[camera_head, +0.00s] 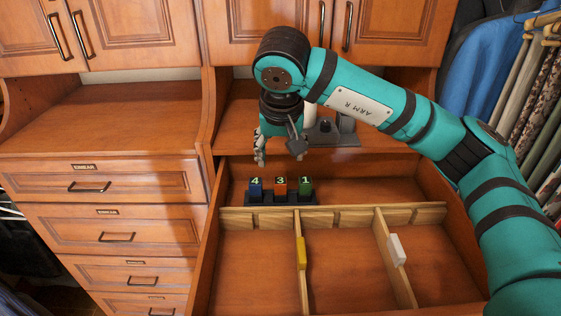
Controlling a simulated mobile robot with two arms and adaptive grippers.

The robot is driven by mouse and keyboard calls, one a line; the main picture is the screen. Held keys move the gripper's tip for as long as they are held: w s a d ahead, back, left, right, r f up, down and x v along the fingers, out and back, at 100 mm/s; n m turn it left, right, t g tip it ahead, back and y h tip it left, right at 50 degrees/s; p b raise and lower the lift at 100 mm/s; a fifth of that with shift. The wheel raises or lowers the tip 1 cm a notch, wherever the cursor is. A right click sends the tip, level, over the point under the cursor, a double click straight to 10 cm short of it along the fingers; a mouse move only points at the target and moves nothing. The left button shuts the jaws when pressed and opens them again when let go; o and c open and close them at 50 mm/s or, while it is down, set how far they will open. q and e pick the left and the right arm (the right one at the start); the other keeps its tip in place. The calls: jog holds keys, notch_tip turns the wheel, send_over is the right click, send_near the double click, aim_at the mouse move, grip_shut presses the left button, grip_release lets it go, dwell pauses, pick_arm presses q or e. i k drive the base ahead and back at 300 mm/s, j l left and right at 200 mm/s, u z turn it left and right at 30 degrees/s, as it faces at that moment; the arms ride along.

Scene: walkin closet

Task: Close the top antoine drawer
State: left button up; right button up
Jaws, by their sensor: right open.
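The top drawer (327,217) of the wooden cabinet on the right stands pulled out toward me, and its inside shows. Wooden dividers split its near part into three compartments. Its front panel is not visible in the picture. My right gripper (280,160) hangs over the back left part of the drawer, open and empty, its fingers pointing down. It is above and behind the numbered blocks (280,187). My teal right arm reaches in from the right, across the drawer's right side. My left gripper is not in view.
Blue, orange and green numbered blocks sit in a dark holder in the drawer. A yellow piece (302,253) and a white piece (397,249) rest on dividers. Shut drawers (104,184) stand left. Clothes (490,60) hang right. A grey object (332,133) stands on the shelf.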

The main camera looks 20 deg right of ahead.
aim_at(247, 265)
jog(key=k+j, duration=1.15)
jog(key=j, duration=0.25)
